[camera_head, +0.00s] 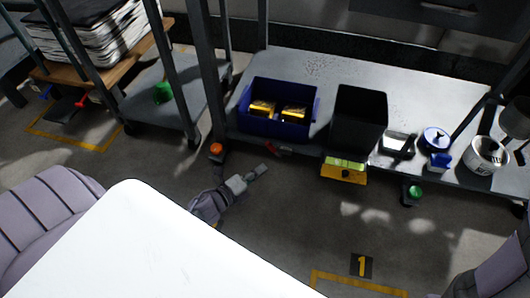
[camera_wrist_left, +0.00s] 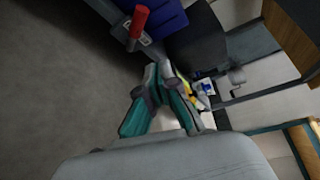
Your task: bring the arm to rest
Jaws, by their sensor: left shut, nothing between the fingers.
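My left gripper (camera_head: 262,170) is out over the grey floor, in front of the low grey metal shelf. It is shut and empty. In the left wrist view its teal fingers (camera_wrist_left: 163,76) come together at the tips, with nothing between them. The left forearm (camera_head: 210,205) shows just beyond the white surface at the bottom of the head view. At the bottom right only a grey part of my other arm (camera_head: 495,275) shows; the right gripper is out of view.
The shelf (camera_head: 310,65) holds a blue bin (camera_head: 275,123) with yellow boxes, a black bin (camera_head: 359,115) and a white round container (camera_head: 486,155). A red-handled item (camera_wrist_left: 138,22) shows near the gripper. Floor around the number 1 sign (camera_head: 361,265) is clear.

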